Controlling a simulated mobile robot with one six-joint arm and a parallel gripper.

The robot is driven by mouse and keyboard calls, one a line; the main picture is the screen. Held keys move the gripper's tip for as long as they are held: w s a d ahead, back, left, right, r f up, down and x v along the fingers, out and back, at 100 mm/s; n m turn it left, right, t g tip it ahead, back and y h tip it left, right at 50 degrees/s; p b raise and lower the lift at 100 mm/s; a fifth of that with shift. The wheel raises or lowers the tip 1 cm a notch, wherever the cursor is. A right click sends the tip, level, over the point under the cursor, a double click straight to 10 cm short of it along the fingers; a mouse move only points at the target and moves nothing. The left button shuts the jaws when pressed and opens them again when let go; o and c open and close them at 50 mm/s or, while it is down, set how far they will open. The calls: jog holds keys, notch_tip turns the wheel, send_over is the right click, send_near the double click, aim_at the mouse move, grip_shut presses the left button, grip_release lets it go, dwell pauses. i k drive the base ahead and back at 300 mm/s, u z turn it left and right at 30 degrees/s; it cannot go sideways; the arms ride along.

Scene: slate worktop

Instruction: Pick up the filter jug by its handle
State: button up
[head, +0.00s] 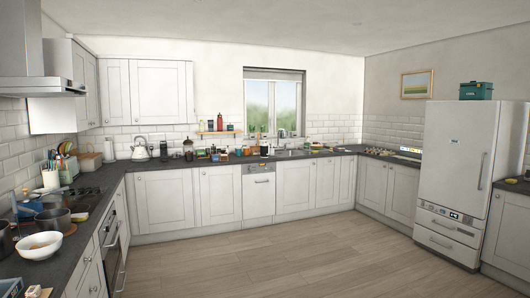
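I cannot make out a filter jug for certain; the items on the worktop are small and far off. A slate worktop (222,158) runs along the left, back and right walls. On its back left part stand a white kettle-like vessel (141,149) and a dark, jar-like vessel (188,150). Many small items crowd the back stretch near the window, too small to tell apart. My gripper is not in view.
The wooden floor (265,258) is clear between the counters. A tall white fridge (455,155) stands at right with a green box (476,91) on top. Pans (53,222) and a white bowl (39,245) crowd the near left worktop. A range hood (40,86) overhangs the left side.

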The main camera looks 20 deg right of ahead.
aim_at(264, 147)
jog(key=z, duration=0.2)
jog(key=i, duration=1.95)
jog(key=z, duration=0.2)
jog(key=i, duration=2.4)
jog(key=u, duration=0.2)
jog(key=i, duration=1.6)
jog(key=u, duration=0.15)
